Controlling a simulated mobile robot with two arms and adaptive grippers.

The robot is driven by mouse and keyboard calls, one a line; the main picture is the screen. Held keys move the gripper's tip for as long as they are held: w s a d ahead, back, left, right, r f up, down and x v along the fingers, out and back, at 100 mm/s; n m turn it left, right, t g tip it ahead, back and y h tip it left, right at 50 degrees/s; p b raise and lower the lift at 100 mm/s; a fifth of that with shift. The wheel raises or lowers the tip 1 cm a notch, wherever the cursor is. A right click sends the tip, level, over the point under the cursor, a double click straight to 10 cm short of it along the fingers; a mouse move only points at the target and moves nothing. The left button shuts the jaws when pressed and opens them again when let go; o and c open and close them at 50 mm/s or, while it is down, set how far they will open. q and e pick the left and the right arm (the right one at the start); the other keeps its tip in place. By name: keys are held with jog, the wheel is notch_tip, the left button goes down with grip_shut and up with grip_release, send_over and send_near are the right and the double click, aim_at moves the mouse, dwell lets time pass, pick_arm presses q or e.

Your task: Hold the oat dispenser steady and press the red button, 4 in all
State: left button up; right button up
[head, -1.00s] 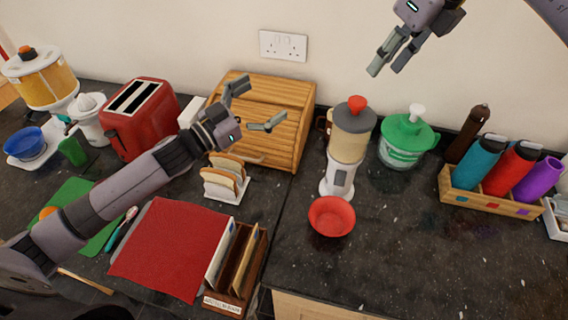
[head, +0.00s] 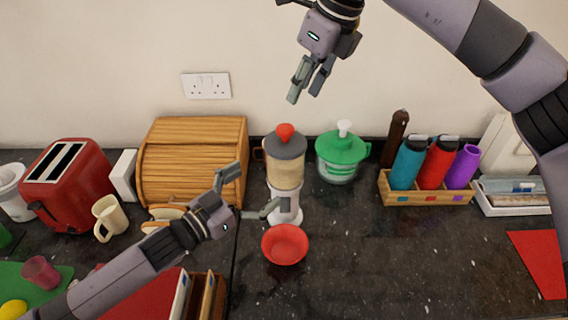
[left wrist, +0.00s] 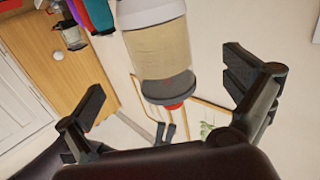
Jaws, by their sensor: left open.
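The oat dispenser (head: 285,172) stands upright on the dark counter, with a cream body, grey lid and white base. The red button (head: 285,131) tops its lid. My left gripper (head: 250,190) is open just left of the dispenser's lower body, its nearer finger close to the base; contact cannot be told. In the left wrist view the dispenser (left wrist: 163,50) appears upside down between and beyond the open fingers, its red button (left wrist: 173,106) pointing down. My right gripper (head: 304,95) hangs above and slightly right of the button, clear of it; its fingers look close together. It also shows in the left wrist view (left wrist: 165,132).
A red bowl (head: 285,245) sits in front of the dispenser. A green-lidded container (head: 342,158) stands close on its right, a wooden bread box (head: 190,160) on its left. A bottle rack (head: 425,190) is further right.

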aim_at(286, 163)
pick_arm(q)
jog(key=x, duration=0.9)
jog(key=shift+w+d, duration=0.2)
jog(key=shift+c, duration=0.5)
jog(key=c, duration=1.8)
jog(key=shift+c, duration=0.2)
pick_arm(e)
grip_shut()
